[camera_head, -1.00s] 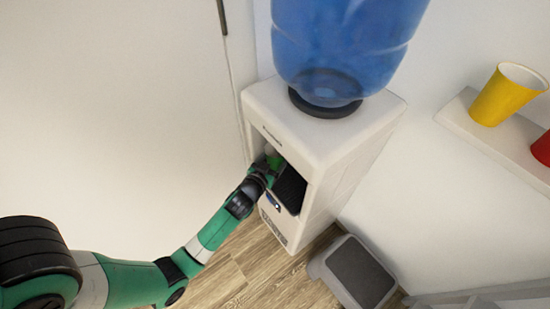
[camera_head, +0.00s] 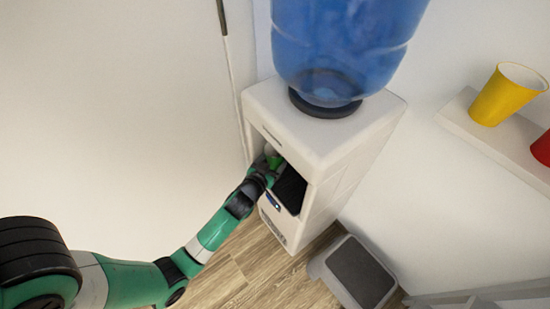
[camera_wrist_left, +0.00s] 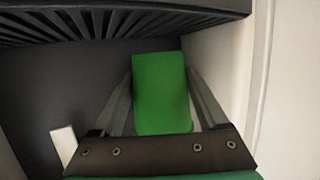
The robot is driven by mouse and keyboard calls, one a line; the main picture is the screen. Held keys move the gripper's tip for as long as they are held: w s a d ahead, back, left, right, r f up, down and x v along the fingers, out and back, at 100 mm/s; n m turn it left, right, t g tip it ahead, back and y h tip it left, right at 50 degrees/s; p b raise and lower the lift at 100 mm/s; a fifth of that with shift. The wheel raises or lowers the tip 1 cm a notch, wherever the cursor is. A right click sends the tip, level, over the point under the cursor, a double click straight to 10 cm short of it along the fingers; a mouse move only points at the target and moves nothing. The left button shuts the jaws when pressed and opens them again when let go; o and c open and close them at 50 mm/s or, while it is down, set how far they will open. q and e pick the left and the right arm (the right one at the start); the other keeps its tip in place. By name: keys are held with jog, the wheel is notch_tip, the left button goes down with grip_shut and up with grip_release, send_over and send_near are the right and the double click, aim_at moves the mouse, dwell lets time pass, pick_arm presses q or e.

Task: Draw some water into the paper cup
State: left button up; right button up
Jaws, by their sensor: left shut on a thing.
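The green paper cup (camera_head: 275,160) is in the recess of the white water dispenser (camera_head: 350,133), at its left side. My left gripper (camera_head: 268,167) reaches into that recess and is shut on the cup. In the left wrist view the green cup (camera_wrist_left: 162,95) sits between the two fingers of my left gripper (camera_wrist_left: 160,88). A dark slatted drip tray (camera_wrist_left: 120,22) shows at the top there. A small white piece (camera_wrist_left: 63,143) shows at lower left; I cannot tell whether it is a tap. The cup's inside is hidden, and no water stream shows. My right gripper is out of view.
A blue water bottle (camera_head: 345,45) stands on the dispenser. A grey bin (camera_head: 335,283) with a dark lid stands on the wood floor at its right. A white wall shelf (camera_head: 483,137) holds a yellow cup (camera_head: 507,94) and a red cup (camera_head: 543,149).

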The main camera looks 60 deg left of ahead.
pick_arm(q)
jog(key=shift+s+r, duration=0.1)
jog(key=shift+s, duration=0.25)
jog(key=shift+s+d+p, duration=0.25)
jog(key=shift+s+p, duration=0.25)
jog(key=shift+s, duration=0.55)
jog(key=shift+s+d+p, duration=0.2)
jog(key=shift+s+p, duration=0.3)
jog(key=shift+s, duration=0.55)
jog(key=s+d+p, duration=0.1)
jog(key=s+p, duration=0.6)
jog(key=s, duration=0.3)
jog(key=shift+d+p, duration=0.35)
jog(key=shift+w, duration=0.1)
dwell(0.3)
